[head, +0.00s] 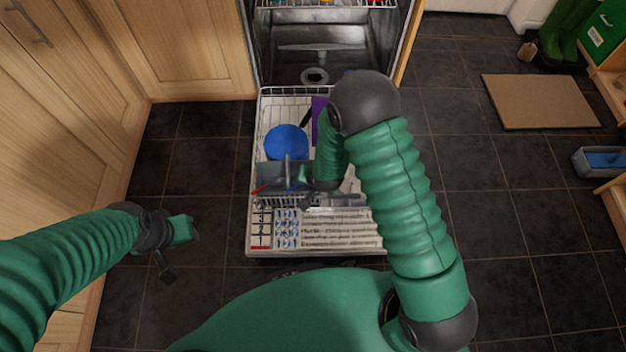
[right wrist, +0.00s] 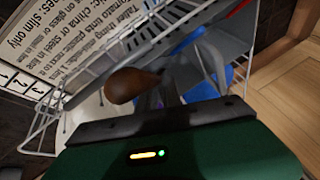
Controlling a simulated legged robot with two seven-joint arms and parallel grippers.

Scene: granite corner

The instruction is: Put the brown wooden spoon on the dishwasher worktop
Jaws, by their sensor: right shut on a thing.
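The brown wooden spoon (right wrist: 132,85) shows in the right wrist view as a rounded brown end, just in front of my right gripper (right wrist: 162,88). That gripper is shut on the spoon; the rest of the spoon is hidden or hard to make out. In the head view my right gripper (head: 304,188) is low over the front of the dishwasher rack, at the grey cutlery basket (head: 268,173). The spoon cannot be made out there. My left gripper (head: 178,250) is open and empty over the floor, left of the dishwasher door. The worktop is not in view.
The dishwasher door (head: 315,240) is folded down. Its pulled-out lower rack (head: 262,112) holds a blue bowl (head: 286,142), a purple item (head: 319,118) and the basket with a red-handled piece (head: 261,188). Wooden cupboards stand left. Floor to the right is clear up to a mat (head: 545,101).

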